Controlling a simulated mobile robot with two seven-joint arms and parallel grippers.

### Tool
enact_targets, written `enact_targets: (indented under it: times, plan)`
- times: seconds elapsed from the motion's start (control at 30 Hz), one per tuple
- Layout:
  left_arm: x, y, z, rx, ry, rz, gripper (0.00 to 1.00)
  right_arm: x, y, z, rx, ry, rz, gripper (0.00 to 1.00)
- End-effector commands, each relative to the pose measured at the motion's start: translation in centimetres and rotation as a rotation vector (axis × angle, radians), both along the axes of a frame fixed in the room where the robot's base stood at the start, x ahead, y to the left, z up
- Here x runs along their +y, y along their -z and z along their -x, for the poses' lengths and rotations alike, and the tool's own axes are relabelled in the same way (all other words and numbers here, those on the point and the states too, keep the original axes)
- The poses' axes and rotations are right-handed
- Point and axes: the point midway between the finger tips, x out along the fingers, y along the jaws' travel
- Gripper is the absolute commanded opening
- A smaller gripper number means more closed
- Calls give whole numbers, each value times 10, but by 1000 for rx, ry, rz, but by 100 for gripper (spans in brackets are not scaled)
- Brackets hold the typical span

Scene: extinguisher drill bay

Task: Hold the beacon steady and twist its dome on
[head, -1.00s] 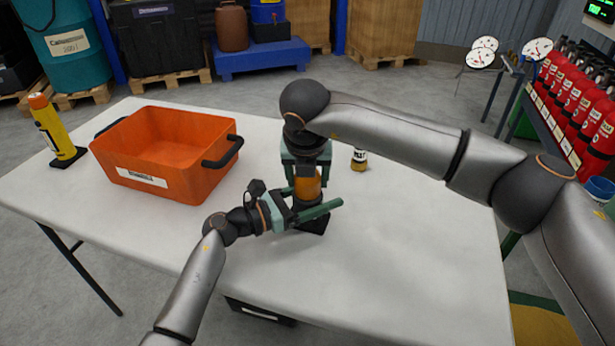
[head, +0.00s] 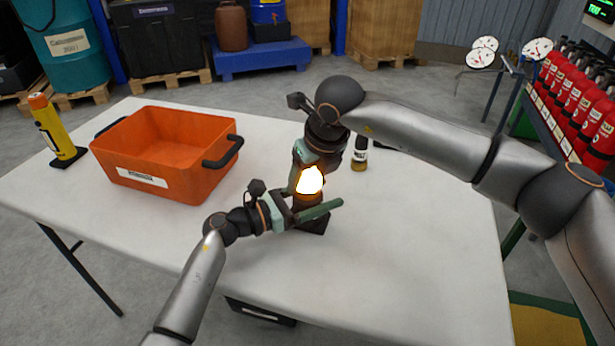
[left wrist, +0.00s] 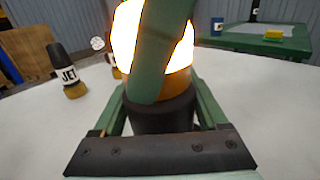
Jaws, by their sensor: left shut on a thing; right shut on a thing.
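The beacon stands upright on the table, its dark square base (head: 314,224) under my left gripper. Its dome (head: 310,181) glows bright yellow-white and sits on the body; it also shows in the left wrist view (left wrist: 126,40), partly covered by a green finger. My left gripper (head: 312,211) is shut around the dark beacon body (left wrist: 165,117), below the dome. My right gripper (head: 308,174) comes down from above, tilted, and is shut on the dome. The join between dome and body is partly hidden by the fingers.
An orange bin (head: 165,183) with black handles stands at the left of the table. A small bottle marked JET (left wrist: 67,74) stands behind the beacon. The table's front and right are clear.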

Motion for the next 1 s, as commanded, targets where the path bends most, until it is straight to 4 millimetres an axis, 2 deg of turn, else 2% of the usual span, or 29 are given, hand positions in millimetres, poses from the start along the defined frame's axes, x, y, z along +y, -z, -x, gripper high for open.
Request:
enact_targets:
  times: [0.4,0.43,0.7,1.0]
  plan:
    - [2,1,-1,2,-4,-1,0,0,-1,0,0,-11,0,8]
    - [2,1,-1,2,-4,-1,0,0,-1,0,-1,-10,1,66]
    - [1,1,-1,1,-3,-2,0,0,0,0,0,-9,0,95]
    - [1,1,0,1,-1,-2,0,-1,-4,1,-1,-7,0,95]
